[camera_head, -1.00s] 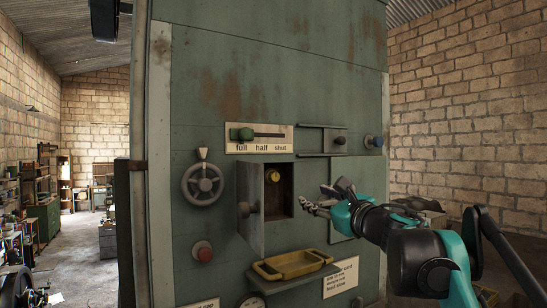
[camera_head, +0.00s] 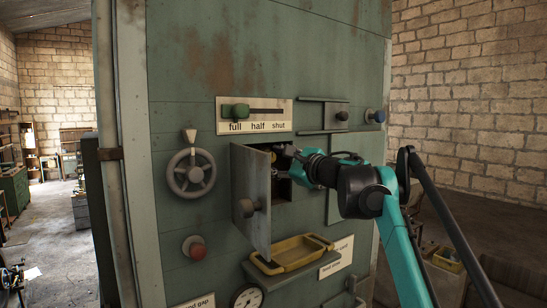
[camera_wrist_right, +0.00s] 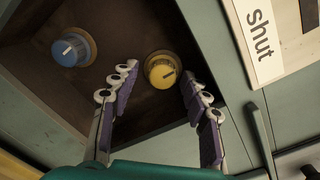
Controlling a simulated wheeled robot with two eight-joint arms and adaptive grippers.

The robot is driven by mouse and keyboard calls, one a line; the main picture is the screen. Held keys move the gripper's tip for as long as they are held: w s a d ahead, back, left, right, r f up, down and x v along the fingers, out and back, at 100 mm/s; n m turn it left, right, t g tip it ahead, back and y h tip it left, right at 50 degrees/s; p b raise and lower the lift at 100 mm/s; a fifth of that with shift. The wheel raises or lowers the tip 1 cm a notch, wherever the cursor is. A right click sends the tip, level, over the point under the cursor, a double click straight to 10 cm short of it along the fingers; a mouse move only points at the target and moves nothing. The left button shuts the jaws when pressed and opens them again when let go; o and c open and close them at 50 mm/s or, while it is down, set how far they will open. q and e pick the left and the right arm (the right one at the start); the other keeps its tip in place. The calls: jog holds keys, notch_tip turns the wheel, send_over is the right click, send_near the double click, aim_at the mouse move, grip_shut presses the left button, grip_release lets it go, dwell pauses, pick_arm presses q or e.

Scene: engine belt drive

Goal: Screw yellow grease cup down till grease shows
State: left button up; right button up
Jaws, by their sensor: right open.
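The yellow grease cup (camera_wrist_right: 162,72) is a round knob with a dark pointer line inside an open recess. In the right wrist view it sits just beyond and between the fingertips of my right gripper (camera_wrist_right: 155,82), which is open and not visibly touching it. In the head view my right gripper (camera_head: 290,158) reaches into the recess from the right, and the cup is mostly hidden there. The open door (camera_head: 250,195) of the recess hangs on its left side. I cannot see any grease. My left gripper is not in view.
A blue knob (camera_wrist_right: 72,50) sits in the same recess beside the yellow cup. Below is a shelf with a yellow tray (camera_head: 292,254). A handwheel (camera_head: 191,172), red button (camera_head: 195,248) and green slider (camera_head: 236,111) are on the green panel around it.

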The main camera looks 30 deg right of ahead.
jog(key=shift+s+r, duration=0.25)
jog(key=shift+s, duration=0.4)
jog(key=shift+w+f, duration=0.1)
jog(key=shift+w, duration=0.15)
grip_shut()
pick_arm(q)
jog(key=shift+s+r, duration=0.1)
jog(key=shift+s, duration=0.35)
